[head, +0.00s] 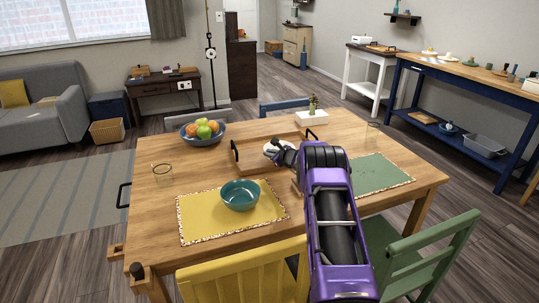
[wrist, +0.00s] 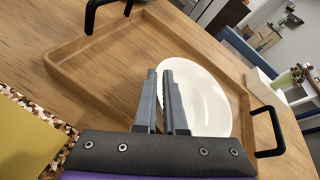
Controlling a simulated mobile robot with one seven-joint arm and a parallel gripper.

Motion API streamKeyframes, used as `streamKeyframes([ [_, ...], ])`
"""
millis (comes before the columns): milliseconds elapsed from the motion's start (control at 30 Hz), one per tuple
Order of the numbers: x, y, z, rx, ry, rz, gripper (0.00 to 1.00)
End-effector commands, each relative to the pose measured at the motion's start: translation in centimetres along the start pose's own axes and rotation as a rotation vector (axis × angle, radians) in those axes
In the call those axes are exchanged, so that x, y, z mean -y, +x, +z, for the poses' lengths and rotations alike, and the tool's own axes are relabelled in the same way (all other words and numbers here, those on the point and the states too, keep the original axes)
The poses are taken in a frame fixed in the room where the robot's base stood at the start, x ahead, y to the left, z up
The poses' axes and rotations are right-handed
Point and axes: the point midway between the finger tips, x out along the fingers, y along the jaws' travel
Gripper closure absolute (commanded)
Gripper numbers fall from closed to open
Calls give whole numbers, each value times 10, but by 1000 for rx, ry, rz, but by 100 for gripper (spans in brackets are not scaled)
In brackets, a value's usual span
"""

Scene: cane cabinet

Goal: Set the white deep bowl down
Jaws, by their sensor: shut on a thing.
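The white deep bowl (wrist: 205,98) is at the middle right of the wrist view, over the wooden tray (wrist: 100,62) with black handles. My gripper (wrist: 160,75) is shut on the bowl's near rim. In the head view the bowl (head: 271,147) shows in part beside my gripper (head: 283,150), above the tray (head: 237,158). My fingers and arm hide part of the bowl. I cannot tell whether its base touches the tray.
A teal bowl (head: 239,195) sits on the yellow placemat (head: 196,218). A blue fruit bowl (head: 193,138) stands left of the tray. A small white planter (head: 311,118) is behind it. A green placemat (head: 382,172) lies to the right. Glasses stand at both sides.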

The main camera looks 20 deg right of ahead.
Motion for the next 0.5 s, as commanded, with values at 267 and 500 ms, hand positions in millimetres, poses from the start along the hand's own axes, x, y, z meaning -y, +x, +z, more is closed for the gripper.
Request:
streamKeyframes([
  [267, 1, 0, 1, 3, -1, -2, 100],
  [500, 0, 0, -1, 0, 0, -1, 61],
])
